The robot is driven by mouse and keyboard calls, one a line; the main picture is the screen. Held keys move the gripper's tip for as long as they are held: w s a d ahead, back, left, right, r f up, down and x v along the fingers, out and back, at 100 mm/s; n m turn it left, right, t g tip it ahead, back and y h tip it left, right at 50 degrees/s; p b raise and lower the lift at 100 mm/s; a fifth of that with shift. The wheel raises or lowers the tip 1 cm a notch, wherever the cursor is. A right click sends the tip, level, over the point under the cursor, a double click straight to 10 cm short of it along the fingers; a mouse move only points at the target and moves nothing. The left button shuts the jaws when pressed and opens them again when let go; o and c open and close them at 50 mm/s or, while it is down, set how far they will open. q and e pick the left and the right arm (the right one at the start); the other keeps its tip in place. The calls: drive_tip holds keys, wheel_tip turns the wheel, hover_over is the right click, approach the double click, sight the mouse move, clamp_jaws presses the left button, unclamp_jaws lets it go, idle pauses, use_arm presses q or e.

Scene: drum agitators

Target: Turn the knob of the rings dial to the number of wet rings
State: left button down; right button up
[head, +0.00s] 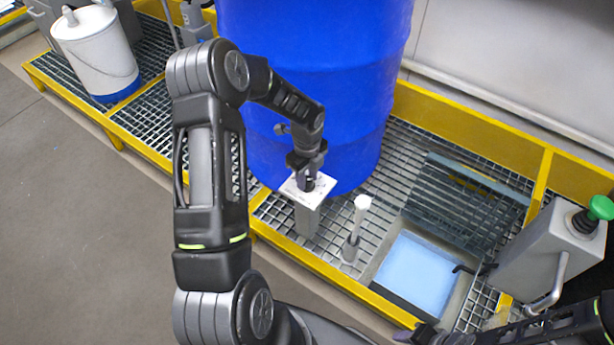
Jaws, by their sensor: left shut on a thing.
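The dial is a white square plate (291,191) with small dark marks on top of a grey post (306,221), in front of the blue drum. My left gripper (308,183) reaches down onto the plate's middle and is shut on the knob, which its fingers mostly hide. The numbers are too small to read, and I cannot tell where the knob points. No wet rings can be made out. My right gripper (425,335) is partly in view at the bottom edge, dark and cut off, away from the dial.
A large blue drum (315,60) stands on the grating inside a yellow frame. A white-topped rod (362,203) stands right of the dial, by a pale blue basin (415,274). A grey box with a green button (601,207) is at right. A white bucket (98,55) is at left.

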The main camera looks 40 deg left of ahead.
sight(307, 179)
use_arm(q)
drive_tip(key=c, duration=1)
unclamp_jaws()
drive_tip(key=shift+r, duration=0.1)
wheel_tip(307, 179, up, 8)
drive_tip(key=shift+f+p, duration=0.15)
drive_tip(key=shift+p, duration=0.4)
